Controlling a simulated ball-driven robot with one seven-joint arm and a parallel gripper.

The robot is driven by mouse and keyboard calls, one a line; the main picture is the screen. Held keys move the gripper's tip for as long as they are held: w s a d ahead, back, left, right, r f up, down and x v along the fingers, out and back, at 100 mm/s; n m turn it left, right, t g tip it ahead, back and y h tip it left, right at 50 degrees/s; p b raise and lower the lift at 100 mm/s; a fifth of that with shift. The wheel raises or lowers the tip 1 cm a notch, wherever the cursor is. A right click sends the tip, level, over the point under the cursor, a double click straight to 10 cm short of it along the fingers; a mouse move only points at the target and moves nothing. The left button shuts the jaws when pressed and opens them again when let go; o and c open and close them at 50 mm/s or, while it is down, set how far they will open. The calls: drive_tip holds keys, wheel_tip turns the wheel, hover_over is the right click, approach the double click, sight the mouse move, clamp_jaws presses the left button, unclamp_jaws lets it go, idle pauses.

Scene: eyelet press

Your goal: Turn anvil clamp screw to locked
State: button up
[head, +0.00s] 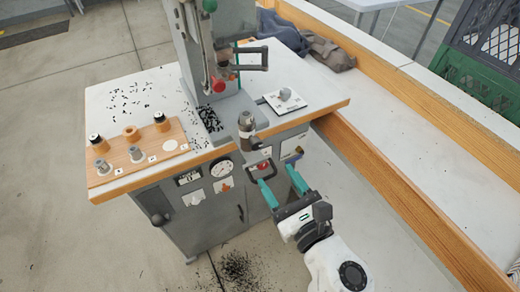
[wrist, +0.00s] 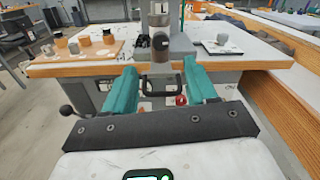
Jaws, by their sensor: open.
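The eyelet press (head: 222,60) stands on the bench with a grey cylindrical anvil post (head: 246,122) at its front edge. A dark clamp part (head: 250,141) sits low on the post; I cannot tell for sure whether it is the clamp screw, or its setting. The post also shows in the wrist view (wrist: 159,30), upright and beyond the fingertips. My gripper (head: 278,178) is open and empty, with teal fingers pointing at the bench front, below and in front of the post. In the wrist view the gripper (wrist: 160,72) spans a dark handle with nothing held.
A dark loop handle (head: 249,178) and red button (head: 264,165) are on the cabinet front near my fingers. A wooden tray (head: 137,155) holds several dies at left. A white plate with a knob (head: 285,95) lies right of the press. A wooden-edged bench (head: 400,185) bounds the right.

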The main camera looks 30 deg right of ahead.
sight(257, 147)
drive_tip(key=w+p, duration=0.2)
drive_tip(key=w, duration=0.7)
drive_tip(key=shift+w+d, duration=0.1)
drive_tip(key=shift+d, duration=0.05)
drive_tip(key=shift+c, duration=0.5)
drive_tip(key=c, duration=1)
drive_tip(key=shift+o, duration=0.2)
